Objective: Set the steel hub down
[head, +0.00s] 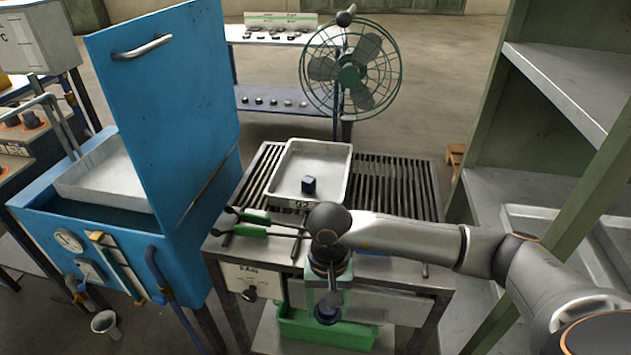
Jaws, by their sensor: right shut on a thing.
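My right gripper (327,305) points down in front of the slatted table. It is shut on a small dark, rounded piece (327,315), which seems to be the steel hub. The piece is partly hidden by the fingers and shows above the green bin in the picture; its height cannot be told. A white tray (346,165) lies on the slatted table (420,180) behind the gripper. A small dark block (308,185) sits in the tray near its numbered front label. My left gripper is not in view.
Green-handled tongs (252,230) lie on the table's front left. A green fan (352,72) stands behind. Shelving (570,80) is at right. A green bin (360,335) is below.

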